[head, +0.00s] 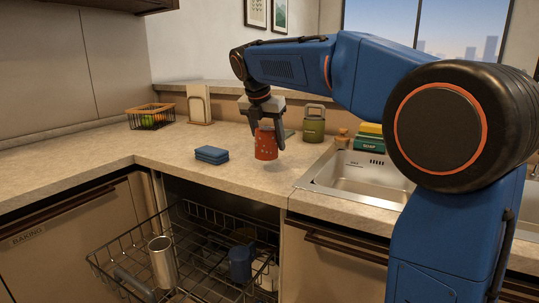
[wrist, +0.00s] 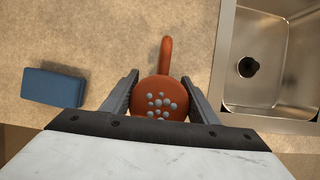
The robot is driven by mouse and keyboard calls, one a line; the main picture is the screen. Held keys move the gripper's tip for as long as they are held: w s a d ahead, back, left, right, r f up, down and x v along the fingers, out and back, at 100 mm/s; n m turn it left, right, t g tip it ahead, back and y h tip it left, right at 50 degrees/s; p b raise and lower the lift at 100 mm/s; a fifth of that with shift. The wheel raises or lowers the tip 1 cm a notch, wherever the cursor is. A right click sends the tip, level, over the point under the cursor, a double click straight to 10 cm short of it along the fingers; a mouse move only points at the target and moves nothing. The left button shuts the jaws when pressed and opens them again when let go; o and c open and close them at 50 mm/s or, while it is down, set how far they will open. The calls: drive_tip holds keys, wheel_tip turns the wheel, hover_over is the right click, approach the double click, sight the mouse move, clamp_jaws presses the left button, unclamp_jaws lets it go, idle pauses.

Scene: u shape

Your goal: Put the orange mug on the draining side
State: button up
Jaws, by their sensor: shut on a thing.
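The orange mug (head: 266,145) has pale spots and is between the fingers of my gripper (head: 266,130), which is shut on it. It appears to be just above the counter, left of the sink. In the wrist view the mug (wrist: 160,103) shows a round spotted face between both fingers (wrist: 160,100), with its handle pointing to the top of the picture. The steel sink (head: 355,176) is to the right, and its basin also shows in the wrist view (wrist: 285,65). No draining side can be made out; my arm hides the sink's right part.
A blue sponge or cloth (head: 211,154) lies left of the mug. A green canister (head: 314,123), a soap box (head: 369,139) and a small bottle (head: 342,139) stand behind. An open dish rack (head: 195,235) with cups juts out below the counter. A fruit basket (head: 151,117) is back left.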

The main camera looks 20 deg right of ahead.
sight(264, 129)
drive_tip(key=shift+f, duration=2.15)
drive_tip(key=o, duration=1.3)
drive_tip(key=shift+f, duration=0.15)
drive_tip(key=shift+c, duration=0.2)
drive_tip(key=v, duration=1.2)
